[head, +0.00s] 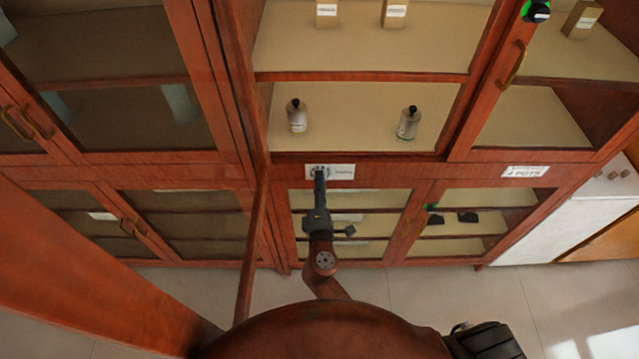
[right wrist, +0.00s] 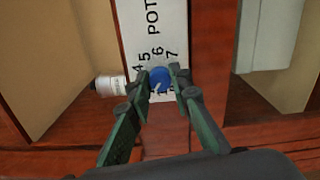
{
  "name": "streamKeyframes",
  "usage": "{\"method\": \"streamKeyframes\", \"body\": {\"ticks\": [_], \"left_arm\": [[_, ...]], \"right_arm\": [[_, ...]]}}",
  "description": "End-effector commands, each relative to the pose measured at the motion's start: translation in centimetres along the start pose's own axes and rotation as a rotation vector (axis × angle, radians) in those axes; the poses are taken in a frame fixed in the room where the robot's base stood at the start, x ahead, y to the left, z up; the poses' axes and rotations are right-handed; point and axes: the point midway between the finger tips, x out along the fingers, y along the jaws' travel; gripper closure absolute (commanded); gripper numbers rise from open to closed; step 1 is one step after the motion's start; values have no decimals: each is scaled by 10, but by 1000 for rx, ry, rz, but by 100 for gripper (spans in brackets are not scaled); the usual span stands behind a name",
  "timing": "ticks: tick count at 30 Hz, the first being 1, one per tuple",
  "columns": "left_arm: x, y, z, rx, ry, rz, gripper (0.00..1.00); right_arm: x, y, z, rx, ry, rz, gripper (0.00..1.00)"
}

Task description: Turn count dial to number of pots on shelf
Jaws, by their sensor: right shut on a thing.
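The count dial is a blue knob (right wrist: 160,77) on a white plate (right wrist: 158,30) lettered "POT" with numerals around the knob. A pale mark shows on the knob; I cannot tell which numeral it points at. In the head view the plate (head: 343,171) is on the rail below the middle shelf. My right gripper (head: 319,180) reaches up to it, and its fingertips (right wrist: 164,74) are shut on the knob from both sides. My left gripper is not in view.
Boxes (head: 395,13) stand on the upper shelf. Another white label (head: 525,171) with POTS lettering is on the rail at right. Glass doors (head: 350,222) close the lower cabinet.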

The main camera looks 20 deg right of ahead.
Motion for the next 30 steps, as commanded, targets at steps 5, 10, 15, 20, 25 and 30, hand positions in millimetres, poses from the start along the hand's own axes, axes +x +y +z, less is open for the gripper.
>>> {"method": "streamKeyframes", "body": {"ticks": [5, 10, 15, 20, 25, 30], "left_arm": [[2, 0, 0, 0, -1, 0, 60], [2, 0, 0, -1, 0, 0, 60], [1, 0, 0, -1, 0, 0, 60], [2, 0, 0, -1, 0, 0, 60], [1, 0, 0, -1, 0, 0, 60], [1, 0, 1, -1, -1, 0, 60]], "right_arm": [[0, -1, 0, 15, 0, -1, 100], [0, -1, 0, 16, 0, -1, 100], [0, -1, 0, 15, 0, -1, 80], [0, 0, 0, 14, 0, -1, 69], [0, 0, 0, 14, 0, 0, 63], [0, 0, 0, 14, 0, 0, 63]]}}
